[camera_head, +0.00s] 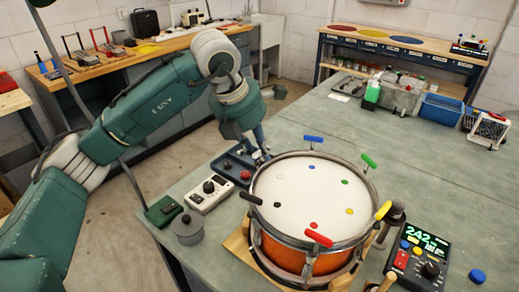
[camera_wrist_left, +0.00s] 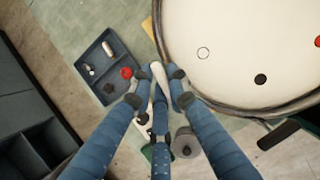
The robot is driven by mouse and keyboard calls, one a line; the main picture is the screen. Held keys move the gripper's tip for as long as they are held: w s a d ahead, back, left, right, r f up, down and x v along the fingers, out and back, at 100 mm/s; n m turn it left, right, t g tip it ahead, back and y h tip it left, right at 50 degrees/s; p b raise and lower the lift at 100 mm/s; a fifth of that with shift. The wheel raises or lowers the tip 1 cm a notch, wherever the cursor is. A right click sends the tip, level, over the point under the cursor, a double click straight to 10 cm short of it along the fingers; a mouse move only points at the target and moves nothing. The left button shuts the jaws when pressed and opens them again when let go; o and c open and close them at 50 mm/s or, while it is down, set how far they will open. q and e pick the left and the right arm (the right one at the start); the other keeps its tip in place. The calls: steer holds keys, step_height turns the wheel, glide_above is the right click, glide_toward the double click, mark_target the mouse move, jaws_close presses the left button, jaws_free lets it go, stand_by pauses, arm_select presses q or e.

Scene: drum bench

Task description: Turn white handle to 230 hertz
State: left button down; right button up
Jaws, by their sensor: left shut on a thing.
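The drum (camera_head: 310,195) stands on the bench with coloured T-handles around its rim: blue (camera_head: 313,138), green (camera_head: 369,160), yellow (camera_head: 382,209), red (camera_head: 318,238) and black (camera_head: 251,196). My left gripper (camera_head: 262,150) is at the drum's back-left rim, beside the white mark on the drumhead. In the left wrist view my left gripper (camera_wrist_left: 159,97) is shut on the white handle (camera_wrist_left: 158,74), which shows between the fingers. The fingers hide part of it. The tuner box (camera_head: 417,255) has a green display that seems to read 242. My right gripper is not in view.
A blue tray (camera_head: 236,168), a white box with a knob (camera_head: 209,192) and a grey lidded pot (camera_head: 187,228) stand left of the drum. The black handle (camera_wrist_left: 278,134) is near the gripper.

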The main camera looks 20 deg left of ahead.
arm_select(q)
steer(key=shift+r, duration=0.15)
steer(key=c, duration=1.7)
jaws_free()
steer(key=shift+o, duration=0.2)
steer(key=v, duration=1.2)
steer(key=shift+s+a, duration=0.1)
